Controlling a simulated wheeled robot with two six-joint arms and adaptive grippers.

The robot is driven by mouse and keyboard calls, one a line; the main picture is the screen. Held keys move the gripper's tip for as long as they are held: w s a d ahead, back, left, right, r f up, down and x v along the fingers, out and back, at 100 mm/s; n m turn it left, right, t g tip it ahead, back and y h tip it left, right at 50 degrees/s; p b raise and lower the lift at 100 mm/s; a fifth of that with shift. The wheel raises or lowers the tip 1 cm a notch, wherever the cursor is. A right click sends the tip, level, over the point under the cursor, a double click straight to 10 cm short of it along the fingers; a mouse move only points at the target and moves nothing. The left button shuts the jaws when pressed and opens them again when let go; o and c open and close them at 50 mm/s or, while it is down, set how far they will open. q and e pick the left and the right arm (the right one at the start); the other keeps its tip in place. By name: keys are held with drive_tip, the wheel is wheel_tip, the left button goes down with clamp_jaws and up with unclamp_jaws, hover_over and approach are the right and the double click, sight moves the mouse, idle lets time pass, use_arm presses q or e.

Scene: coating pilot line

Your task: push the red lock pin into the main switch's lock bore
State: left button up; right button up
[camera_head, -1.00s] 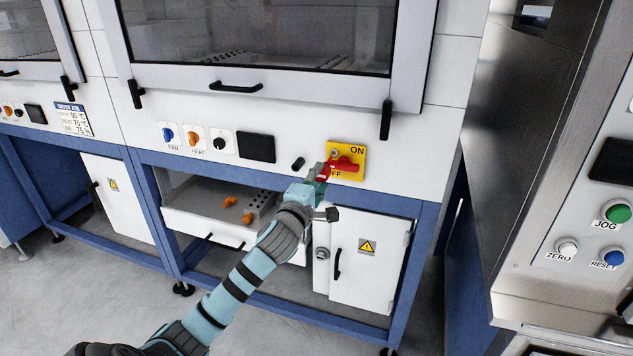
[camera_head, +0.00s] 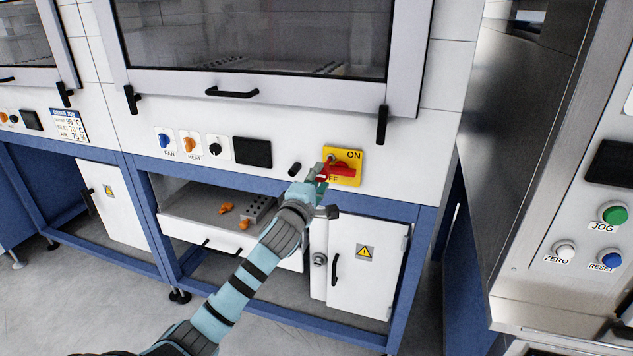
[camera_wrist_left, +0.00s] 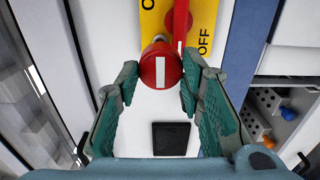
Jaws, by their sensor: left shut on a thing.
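The main switch has a yellow plate (camera_head: 353,155) marked ON and OFF, with a red handle (camera_head: 343,169) across it. It stands on the white front panel. My left gripper (camera_head: 319,178) is at the plate's left edge. In the left wrist view my left gripper (camera_wrist_left: 160,75) is shut on the red lock pin (camera_wrist_left: 160,65), whose round head bears a white bar. The pin's head is in front of the yellow plate's edge (camera_wrist_left: 207,20), beside the red handle (camera_wrist_left: 181,22). The lock bore is largely hidden behind the pin, so its depth cannot be told. My right gripper is not in view.
A black display (camera_head: 252,152) is farther left. Below are an open drawer (camera_head: 185,229) with orange parts and a white cabinet door (camera_head: 365,265). A steel machine stands at right.

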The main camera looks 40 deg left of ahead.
use_arm(q)
drive_tip(key=shift+x, duration=0.8)
drive_tip(key=o, duration=1.4)
drive_tip(key=shift+s, duration=0.2)
drive_tip(key=v, duration=1.1)
drive_tip(key=shift+s+d, duration=0.25)
